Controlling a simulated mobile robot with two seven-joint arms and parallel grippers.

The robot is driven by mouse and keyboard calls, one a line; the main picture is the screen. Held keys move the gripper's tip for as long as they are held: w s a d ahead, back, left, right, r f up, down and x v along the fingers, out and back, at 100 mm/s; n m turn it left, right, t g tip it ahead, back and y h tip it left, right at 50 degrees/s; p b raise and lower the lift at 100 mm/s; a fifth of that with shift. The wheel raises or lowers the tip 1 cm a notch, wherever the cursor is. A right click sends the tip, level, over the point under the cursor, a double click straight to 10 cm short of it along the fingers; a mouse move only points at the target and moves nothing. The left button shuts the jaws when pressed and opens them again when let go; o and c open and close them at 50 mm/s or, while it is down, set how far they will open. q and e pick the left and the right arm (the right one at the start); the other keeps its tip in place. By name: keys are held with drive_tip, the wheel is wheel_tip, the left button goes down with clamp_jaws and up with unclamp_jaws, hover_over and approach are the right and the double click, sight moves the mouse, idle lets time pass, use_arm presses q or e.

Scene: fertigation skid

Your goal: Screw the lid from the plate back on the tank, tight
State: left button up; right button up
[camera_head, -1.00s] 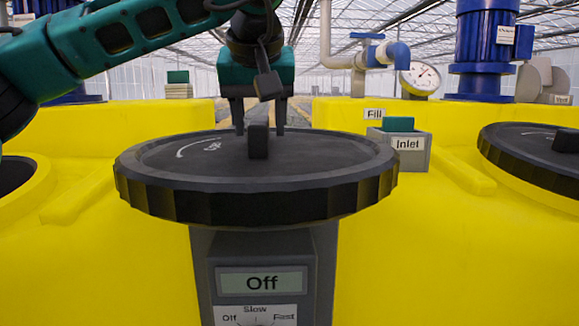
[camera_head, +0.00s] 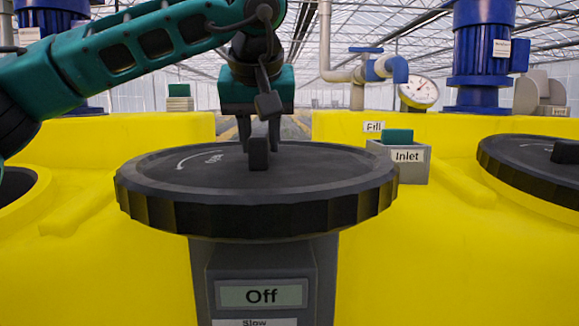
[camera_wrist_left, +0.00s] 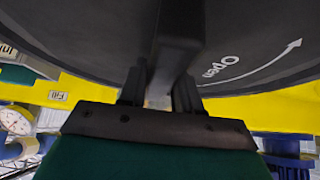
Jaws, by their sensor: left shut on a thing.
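The large round black lid (camera_head: 170,182) has a ribbed rim, an upright grip bar (camera_head: 258,154) and an "Open" arrow. It looks level in the head view. My left gripper (camera_head: 259,135) comes from above and behind, its fingers shut on the grip bar. The left wrist view shows the fingers (camera_wrist_left: 160,88) against the bar (camera_wrist_left: 178,40), with the lid's top (camera_wrist_left: 245,30) around it. The yellow tank (camera_head: 385,260) spreads behind and to both sides. The lid hides what is under it, so I cannot tell whether it sits on the tank's neck. My right gripper is out of view.
A grey control box with an "Off" display (camera_head: 262,295) stands below the lid's front. A dark round opening (camera_head: 14,186) shows at the left edge. Another black lid (camera_head: 525,158) is at the right. The grey Inlet box (camera_head: 412,171) is close to the lid's right rim.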

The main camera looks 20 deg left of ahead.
use_arm(q)
drive_tip(key=shift+w+r+p, duration=0.15)
drive_tip(key=shift+r+p, duration=0.85)
drive_tip(key=shift+p, duration=0.3)
clamp_jaws()
drive_tip(key=shift+r+p, duration=1.1)
drive_tip(key=shift+r, duration=0.4)
drive_tip(key=shift+f, duration=0.1)
